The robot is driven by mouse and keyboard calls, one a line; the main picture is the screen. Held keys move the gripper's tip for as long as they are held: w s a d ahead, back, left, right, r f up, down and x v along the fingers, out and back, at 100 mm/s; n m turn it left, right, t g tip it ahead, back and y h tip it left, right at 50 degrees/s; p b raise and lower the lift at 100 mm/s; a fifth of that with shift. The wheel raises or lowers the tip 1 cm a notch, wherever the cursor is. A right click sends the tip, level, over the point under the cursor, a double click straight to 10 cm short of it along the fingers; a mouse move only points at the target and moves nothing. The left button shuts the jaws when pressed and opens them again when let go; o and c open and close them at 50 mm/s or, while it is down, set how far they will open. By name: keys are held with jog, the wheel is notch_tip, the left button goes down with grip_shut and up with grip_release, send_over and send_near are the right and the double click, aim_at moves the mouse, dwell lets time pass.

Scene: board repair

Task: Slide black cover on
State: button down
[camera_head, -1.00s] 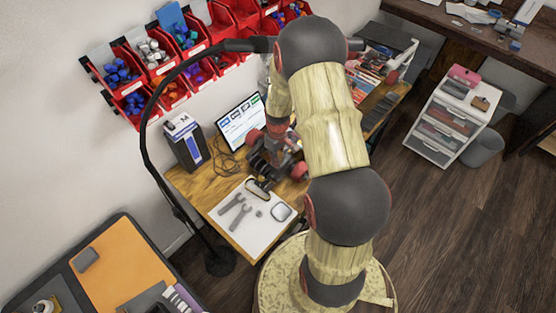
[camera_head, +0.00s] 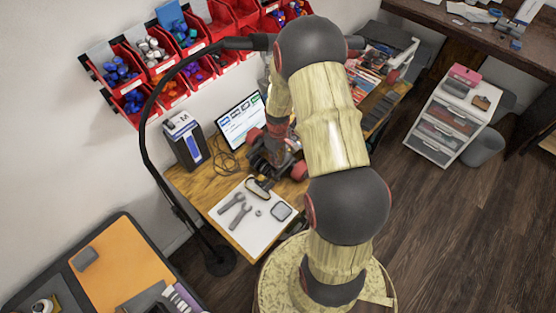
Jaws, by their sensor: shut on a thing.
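My gripper (camera_head: 262,178) points down over the far edge of the white mat (camera_head: 238,238) on the wooden desk. It is shut on a small dark-rimmed piece (camera_head: 257,189), which seems to be the black cover; my wrist and fingers hide part of it. A rounded square device (camera_head: 281,211) with a dark rim and grey face lies flat on the right part of the mat, apart from my gripper. Whether the held piece touches the mat is too small to tell.
Two grey wrenches (camera_head: 237,210) and a small round part lie on the mat. A monitor (camera_head: 241,121) and a dark boxy unit (camera_head: 185,142) stand behind, with loose cables between. A black lamp stand (camera_head: 150,170) curves along the left. The mat's front is clear.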

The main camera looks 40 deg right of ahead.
jog(key=shift+f, duration=0.15)
jog(key=shift+f+b, duration=0.7)
jog(key=shift+f, duration=0.15)
dwell(1.0)
jog(key=shift+f+b, duration=0.65)
jog(key=shift+f, duration=0.25)
jog(key=shift+f, duration=0.1)
dwell(0.6)
jog(key=shift+f+b, duration=0.3)
jog(key=shift+f, duration=0.15)
dwell(1.1)
